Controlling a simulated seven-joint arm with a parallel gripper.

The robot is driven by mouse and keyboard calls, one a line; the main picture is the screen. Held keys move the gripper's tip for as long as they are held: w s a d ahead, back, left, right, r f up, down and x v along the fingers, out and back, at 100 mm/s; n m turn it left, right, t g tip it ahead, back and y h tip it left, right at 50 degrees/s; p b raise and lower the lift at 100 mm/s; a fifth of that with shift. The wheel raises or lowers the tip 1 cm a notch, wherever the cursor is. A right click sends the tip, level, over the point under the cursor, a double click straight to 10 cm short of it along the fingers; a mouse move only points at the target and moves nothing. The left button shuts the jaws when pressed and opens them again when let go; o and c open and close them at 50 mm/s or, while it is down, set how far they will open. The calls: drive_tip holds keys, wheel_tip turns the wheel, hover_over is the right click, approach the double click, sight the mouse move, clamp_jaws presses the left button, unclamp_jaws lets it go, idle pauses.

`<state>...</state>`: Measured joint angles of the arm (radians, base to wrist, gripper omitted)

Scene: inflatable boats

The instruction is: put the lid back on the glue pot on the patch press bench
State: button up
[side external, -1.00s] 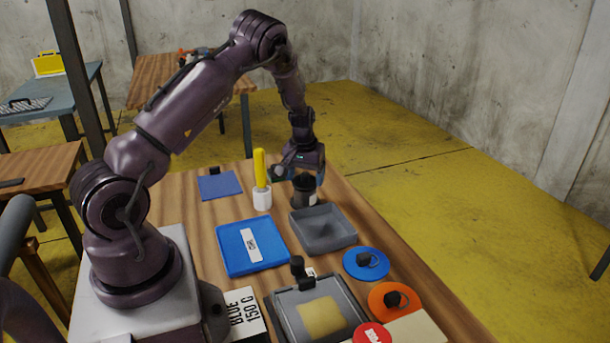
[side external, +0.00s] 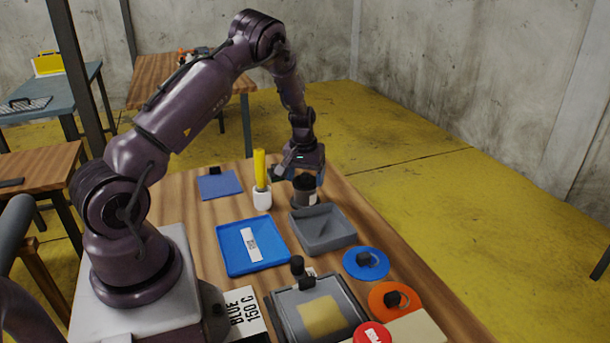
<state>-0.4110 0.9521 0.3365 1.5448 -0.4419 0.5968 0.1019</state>
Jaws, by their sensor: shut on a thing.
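The glue pot (side external: 304,198) looks like a small dark pot with a pale label band, standing at the far right of the wooden bench (side external: 212,214), behind the grey tray. My gripper (side external: 304,177) points down right over the pot and is shut on a dark lid (side external: 304,183). The lid is at the pot's mouth; I cannot tell from this view whether it is seated or just above it. The fingers partly hide the lid.
A yellow-handled brush in a white holder (side external: 262,199) stands close left of the pot. A grey tray (side external: 322,230) is just in front. A blue tray (side external: 252,246), blue disc (side external: 366,263), orange disc (side external: 396,299) and patch press (side external: 318,309) lie nearer.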

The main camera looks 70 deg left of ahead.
drive_tip(key=shift+f, duration=0.1)
idle(0.7)
drive_tip(key=o, duration=0.9)
drive_tip(key=shift+r, duration=3.5)
drive_tip(key=shift+c, duration=0.3)
clamp_jaws()
drive_tip(key=shift+f, duration=0.2)
drive_tip(key=shift+f, duration=2.05)
